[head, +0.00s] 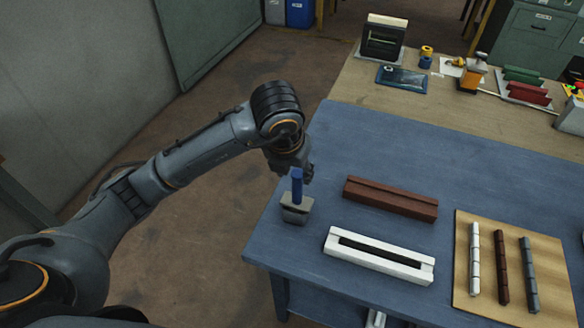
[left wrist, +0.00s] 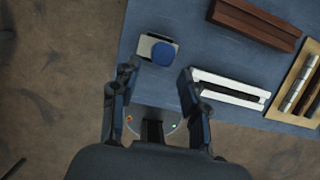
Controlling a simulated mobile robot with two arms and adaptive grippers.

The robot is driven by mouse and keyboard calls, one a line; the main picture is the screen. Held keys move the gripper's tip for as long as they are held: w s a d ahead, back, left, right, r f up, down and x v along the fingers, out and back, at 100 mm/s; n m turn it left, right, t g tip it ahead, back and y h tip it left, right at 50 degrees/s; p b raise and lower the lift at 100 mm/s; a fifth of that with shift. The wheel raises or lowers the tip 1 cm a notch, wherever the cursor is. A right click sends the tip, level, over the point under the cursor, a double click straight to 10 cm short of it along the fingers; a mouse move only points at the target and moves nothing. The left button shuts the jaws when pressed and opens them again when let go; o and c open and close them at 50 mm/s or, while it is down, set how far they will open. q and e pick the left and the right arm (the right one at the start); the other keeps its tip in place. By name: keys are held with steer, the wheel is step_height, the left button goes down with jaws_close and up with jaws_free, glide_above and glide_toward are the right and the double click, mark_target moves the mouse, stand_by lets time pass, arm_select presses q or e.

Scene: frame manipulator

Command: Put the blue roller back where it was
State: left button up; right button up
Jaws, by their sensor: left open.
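The blue roller (head: 297,187) stands upright in a small grey-white holder (head: 296,215) near the left edge of the blue table. In the left wrist view the roller's round blue top (left wrist: 164,53) shows over the holder (left wrist: 145,46). My left gripper (head: 303,170) is at the roller's upper end in the head view, partly hidden by its own wrist. In the left wrist view its two fingers (left wrist: 160,77) are spread wide with nothing between them, and the roller lies just beyond the tips. My right gripper is not in view.
A brown grooved block (head: 390,198) and a white slotted frame (head: 378,257) lie right of the holder. A wooden board (head: 513,290) with several segmented bars lies farther right. A wooden bench (head: 350,85) with tools stands behind. The table's back middle is clear.

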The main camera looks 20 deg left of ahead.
arm_select(q)
steer(key=v, duration=0.3)
steer(key=shift+f, duration=0.1)
stand_by(0.3)
